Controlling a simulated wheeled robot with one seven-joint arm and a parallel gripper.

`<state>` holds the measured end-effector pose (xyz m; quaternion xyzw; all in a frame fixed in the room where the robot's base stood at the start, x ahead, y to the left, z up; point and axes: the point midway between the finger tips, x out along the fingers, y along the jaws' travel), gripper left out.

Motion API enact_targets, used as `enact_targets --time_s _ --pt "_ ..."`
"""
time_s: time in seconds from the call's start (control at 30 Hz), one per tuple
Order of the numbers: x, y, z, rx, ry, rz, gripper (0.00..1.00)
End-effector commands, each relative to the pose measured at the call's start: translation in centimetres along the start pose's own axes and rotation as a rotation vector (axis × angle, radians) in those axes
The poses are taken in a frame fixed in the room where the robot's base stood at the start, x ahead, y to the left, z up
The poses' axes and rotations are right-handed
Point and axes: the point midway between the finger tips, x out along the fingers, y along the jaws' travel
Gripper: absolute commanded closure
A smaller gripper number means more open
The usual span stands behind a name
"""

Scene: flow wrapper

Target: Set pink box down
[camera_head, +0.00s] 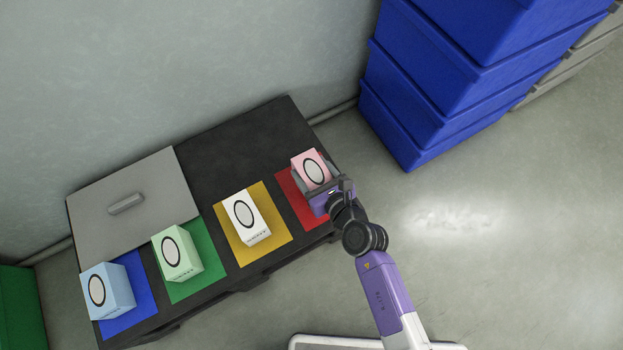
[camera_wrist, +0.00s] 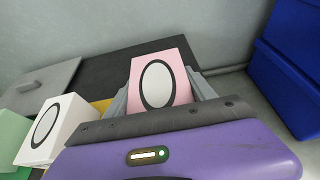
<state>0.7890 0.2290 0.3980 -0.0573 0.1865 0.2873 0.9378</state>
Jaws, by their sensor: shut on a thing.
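The pink box (camera_head: 312,168) is at the right end of the dark table, over the red mat (camera_head: 291,190). It has a white oval with a black outline on its face. My gripper (camera_head: 318,180) is shut on it, with a finger on each side. In the wrist view the pink box (camera_wrist: 160,82) stands between the grey fingers of my gripper (camera_wrist: 160,100). I cannot tell whether its underside touches the mat; the gripper hides part of the mat.
A white box (camera_head: 246,216) stands on the yellow mat (camera_head: 279,233), a green box (camera_head: 176,252) on the green mat (camera_head: 212,268), and a light blue box (camera_head: 108,290) on the blue mat (camera_head: 143,290). A grey panel with a handle (camera_head: 125,203) lies behind. Blue crates (camera_head: 430,90) are stacked right.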

Motion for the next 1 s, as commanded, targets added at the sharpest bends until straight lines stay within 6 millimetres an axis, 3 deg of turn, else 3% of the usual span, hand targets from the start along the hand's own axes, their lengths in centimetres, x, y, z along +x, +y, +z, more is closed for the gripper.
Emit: enact_targets --time_s 0.4,0.83,0.87,0.97,1.0 --pt "1.7 0.0 -4.0 0.000 -0.001 0.000 0.81" --pt "1.8 0.0 -4.2 0.001 -0.001 -0.001 0.81" --pt "1.8 0.0 -4.3 0.001 0.000 -0.001 0.35" --pt "1.7 0.0 -4.2 0.000 0.000 -0.001 0.15" --pt "1.7 0.0 -4.2 0.000 0.000 -0.001 0.15"
